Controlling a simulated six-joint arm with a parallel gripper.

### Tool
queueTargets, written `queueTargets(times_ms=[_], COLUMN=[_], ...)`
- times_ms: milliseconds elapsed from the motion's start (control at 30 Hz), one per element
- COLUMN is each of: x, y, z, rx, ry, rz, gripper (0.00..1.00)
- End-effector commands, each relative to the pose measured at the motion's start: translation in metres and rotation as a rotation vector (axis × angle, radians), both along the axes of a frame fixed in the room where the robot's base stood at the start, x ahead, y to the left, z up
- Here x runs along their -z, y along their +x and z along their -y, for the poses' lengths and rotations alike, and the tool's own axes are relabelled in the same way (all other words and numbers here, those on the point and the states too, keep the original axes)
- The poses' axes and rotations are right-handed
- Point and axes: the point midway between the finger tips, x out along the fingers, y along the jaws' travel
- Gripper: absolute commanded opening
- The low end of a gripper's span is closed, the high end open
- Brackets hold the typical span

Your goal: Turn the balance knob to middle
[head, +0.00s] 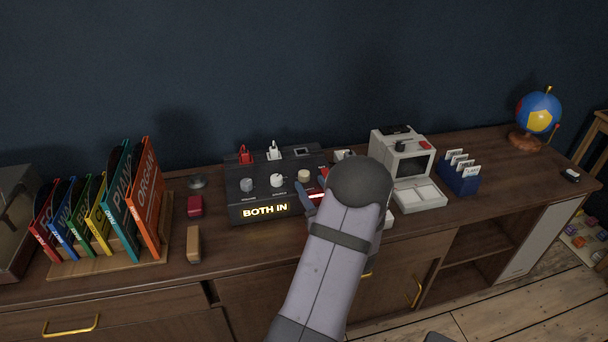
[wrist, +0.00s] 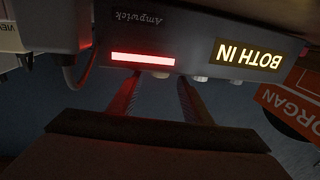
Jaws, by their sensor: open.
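A dark amplifier box (head: 240,212) stands on the cabinet top with a lit "BOTH IN" display (head: 265,211). Its sloped top carries a grey knob (head: 247,185), a white knob (head: 277,181) and a cream knob (head: 304,175). The small labels are too blurred to tell which is the balance knob. My gripper (head: 313,194) is open at the box's right front, partly hidden by my arm. The wrist view is upside down; there the open, empty fingers (wrist: 155,92) reach toward the box front (wrist: 190,35) near a glowing red bar (wrist: 143,59).
A red plug (head: 245,154) and a white plug (head: 274,150) stand at the box's back. A rack of coloured records, including an orange "ORGAN" one (head: 146,197), stands left. A beige computer-like device (head: 410,165) stands close on the right. A small red block (head: 195,206) lies left.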

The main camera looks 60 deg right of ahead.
Motion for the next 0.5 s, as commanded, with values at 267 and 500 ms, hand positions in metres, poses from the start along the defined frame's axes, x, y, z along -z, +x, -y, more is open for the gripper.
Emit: queueTargets(times_ms=[267, 500], x=[-0.001, 0.0], y=[0.031, 0.047], z=[0.021, 0.034], rx=[-0.004, -0.001], ry=[-0.001, 0.001], rz=[0.0, 0.001], gripper=[0.45, 0.45])
